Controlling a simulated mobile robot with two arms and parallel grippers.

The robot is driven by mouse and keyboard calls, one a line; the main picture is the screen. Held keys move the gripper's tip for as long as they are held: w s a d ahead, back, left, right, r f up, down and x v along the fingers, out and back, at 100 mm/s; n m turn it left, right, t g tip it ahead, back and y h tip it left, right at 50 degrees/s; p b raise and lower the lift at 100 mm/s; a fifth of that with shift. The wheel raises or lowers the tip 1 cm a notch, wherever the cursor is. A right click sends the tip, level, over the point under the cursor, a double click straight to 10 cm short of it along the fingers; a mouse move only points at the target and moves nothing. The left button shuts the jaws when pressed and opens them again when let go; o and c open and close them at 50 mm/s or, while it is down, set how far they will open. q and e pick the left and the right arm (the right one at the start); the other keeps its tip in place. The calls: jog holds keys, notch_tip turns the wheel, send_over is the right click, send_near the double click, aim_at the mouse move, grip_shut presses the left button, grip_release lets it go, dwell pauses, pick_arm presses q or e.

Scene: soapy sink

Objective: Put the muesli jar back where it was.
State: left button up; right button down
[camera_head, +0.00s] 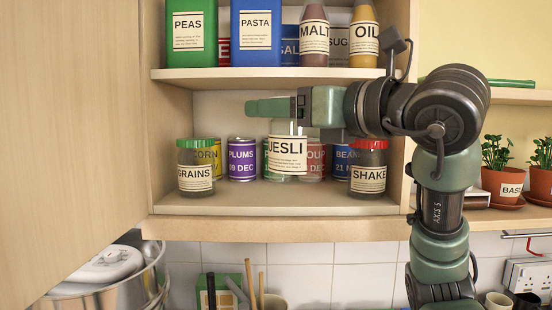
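The muesli jar (287,157) shows at the middle of the lower cupboard shelf (285,203), upright, its label turned so that it reads "UESLI". It looks larger and nearer than the jars beside it, and its base appears above the shelf board. My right gripper (272,107) comes in from the right. A green finger lies across the top of the jar, hiding its lid. The gripper appears shut on the jar; the far finger is hidden. My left gripper is not in view.
The grains jar (197,172) stands left and the shaker jar (368,174) right, with a gap between. Cans, including plums (242,160) and beans (342,163), stand behind. The upper shelf (270,75) is close above my gripper. An open door (75,130) bounds the left.

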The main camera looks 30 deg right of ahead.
jog(key=w+d+p, duration=0.6)
jog(key=w+d, duration=0.2)
jog(key=w, duration=0.5)
notch_tip(320, 180, down, 7)
jog(key=p, duration=0.2)
jog(key=shift+w+d, duration=0.3)
jog(key=shift+f, duration=0.1)
jog(key=c, duration=0.6)
grip_release()
jog(key=shift+f, duration=0.15)
jog(key=o, duration=0.4)
jog(key=shift+r, duration=0.2)
